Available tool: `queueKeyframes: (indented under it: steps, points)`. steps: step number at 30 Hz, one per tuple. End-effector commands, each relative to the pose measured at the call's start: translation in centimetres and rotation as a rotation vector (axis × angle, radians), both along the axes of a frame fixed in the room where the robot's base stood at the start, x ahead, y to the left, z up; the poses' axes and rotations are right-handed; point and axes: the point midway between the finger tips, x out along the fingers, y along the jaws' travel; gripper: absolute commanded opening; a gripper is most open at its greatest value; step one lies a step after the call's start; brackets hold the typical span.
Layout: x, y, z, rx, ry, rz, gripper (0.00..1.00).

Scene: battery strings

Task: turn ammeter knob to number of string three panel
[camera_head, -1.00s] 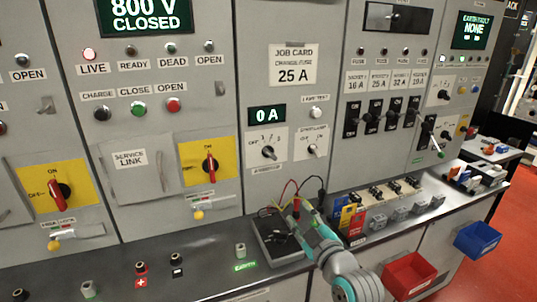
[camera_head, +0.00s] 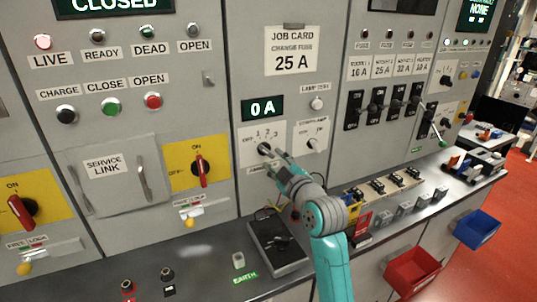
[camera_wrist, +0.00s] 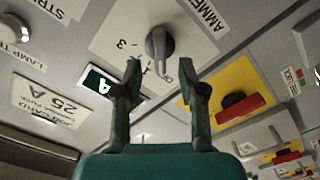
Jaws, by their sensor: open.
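The ammeter knob (camera_head: 264,149) is a grey and black rotary knob on a white plate marked OFF, 1, 2, 3, below the 0 A display (camera_head: 263,108). In the wrist view the knob (camera_wrist: 160,43) is seen upside down, its bar roughly upright in the picture; which mark it points at is unclear. My gripper (camera_head: 277,158) is raised to the panel just below and right of the knob. In the wrist view its open fingers (camera_wrist: 166,84) are spread with nothing between them, and the knob lies beyond the tips. No label for a string three panel is readable.
A second knob (camera_head: 311,143) sits close to the right of the ammeter knob. A yellow plate with a red handle (camera_head: 201,170) is to the left. Below, a dark tray (camera_head: 290,262) lies on the counter. Black breaker switches (camera_head: 353,110) are at right.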

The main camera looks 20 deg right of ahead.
Motion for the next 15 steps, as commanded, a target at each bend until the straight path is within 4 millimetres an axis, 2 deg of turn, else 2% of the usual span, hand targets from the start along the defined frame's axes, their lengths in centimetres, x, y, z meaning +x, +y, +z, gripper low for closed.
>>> queueKeyframes:
  steps: [1, 6, 15]
  points:
    - [0.9, 0.0, 0.0, 0.000, 0.000, 0.000, 0.41]
    - [3.3, 0.0, 0.0, -0.001, 0.000, 0.000, 0.41]
    - [4.7, 0.0, 0.0, -0.001, 0.000, 0.000, 0.41]
